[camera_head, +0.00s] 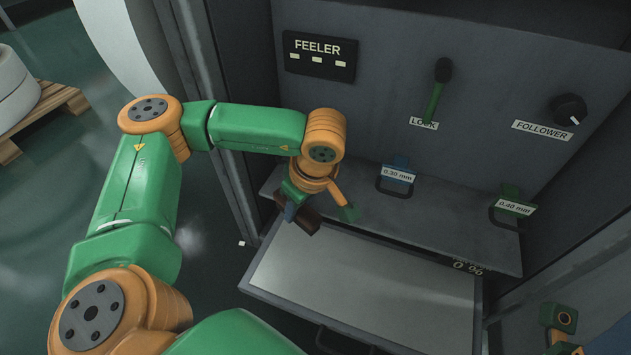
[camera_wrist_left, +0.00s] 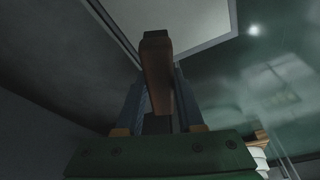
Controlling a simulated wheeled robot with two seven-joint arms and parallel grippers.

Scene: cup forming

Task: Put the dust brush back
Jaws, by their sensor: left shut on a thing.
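The dust brush (camera_head: 308,222) shows as a small dark brown block at my left gripper (camera_head: 298,212) in the head view. In the left wrist view the brush (camera_wrist_left: 157,75) is a long brown piece with a dark end, between the two fingers of the left gripper (camera_wrist_left: 158,98). The left gripper is shut on it. It appears above the back left part of the pale tray (camera_head: 360,290), near the shelf's left end. I cannot tell the gap below it. The brush's bristles are not clearly visible.
A grey shelf (camera_head: 440,240) runs behind the tray, with a blue 0.30 mm tag (camera_head: 397,174) and a green 0.40 mm tag (camera_head: 514,207). The panel above carries a FEELER plate (camera_head: 319,56), a green LOCK lever (camera_head: 436,90) and a FOLLOWER knob (camera_head: 569,109). The tray looks bare.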

